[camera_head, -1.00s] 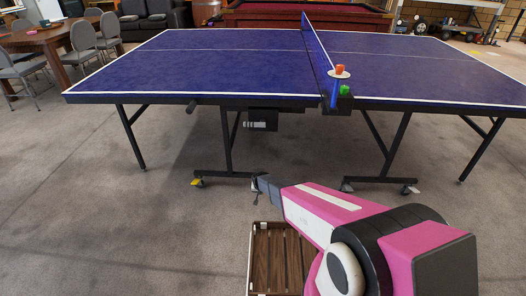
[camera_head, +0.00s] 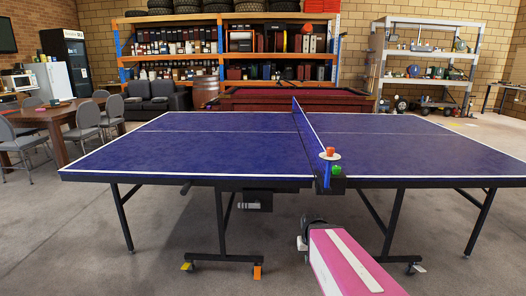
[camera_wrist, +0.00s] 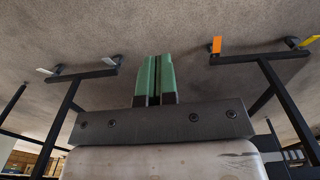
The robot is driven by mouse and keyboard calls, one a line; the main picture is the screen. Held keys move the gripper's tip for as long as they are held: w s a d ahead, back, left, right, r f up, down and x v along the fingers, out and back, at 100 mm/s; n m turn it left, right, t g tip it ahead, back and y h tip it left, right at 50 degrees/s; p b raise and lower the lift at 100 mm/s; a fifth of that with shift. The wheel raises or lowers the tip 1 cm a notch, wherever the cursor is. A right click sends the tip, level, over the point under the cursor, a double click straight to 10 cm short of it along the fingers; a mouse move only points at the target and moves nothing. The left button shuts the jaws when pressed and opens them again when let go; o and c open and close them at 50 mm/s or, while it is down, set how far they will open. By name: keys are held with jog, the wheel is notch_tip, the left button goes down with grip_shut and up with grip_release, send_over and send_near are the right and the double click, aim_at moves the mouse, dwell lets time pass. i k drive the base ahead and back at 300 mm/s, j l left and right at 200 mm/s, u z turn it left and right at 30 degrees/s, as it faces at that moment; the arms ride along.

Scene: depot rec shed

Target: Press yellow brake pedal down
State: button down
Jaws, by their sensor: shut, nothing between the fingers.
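The yellow brake pedal (camera_head: 186,267) is a small tab at the left caster of the table-tennis table's near left leg frame. It also shows in the wrist view (camera_wrist: 311,40) at the right edge, where the scene looks upside down. My gripper (camera_head: 303,243) is in front of the table, to the right of the yellow pedal and apart from it. In the wrist view its green fingers (camera_wrist: 155,80) are together, with nothing between them. An orange pedal (camera_head: 257,271) is at the other caster of the same leg frame, between the yellow pedal and my gripper.
The blue table top (camera_head: 200,150) overhangs the casters. A white pedal (camera_head: 420,268) is at the right leg frame. Black legs (camera_head: 125,220) stand at both sides. An orange cup (camera_head: 330,151) sits by the net. The floor (camera_head: 90,260) at front left is clear.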

aim_at(186, 265)
jog(key=u, duration=1.25)
jog(key=i+j, duration=0.1)
jog(key=i, duration=0.3)
jog(key=i+j+z, duration=0.1)
jog(key=i, duration=0.35)
jog(key=i+j, duration=0.15)
jog(key=i, duration=0.25)
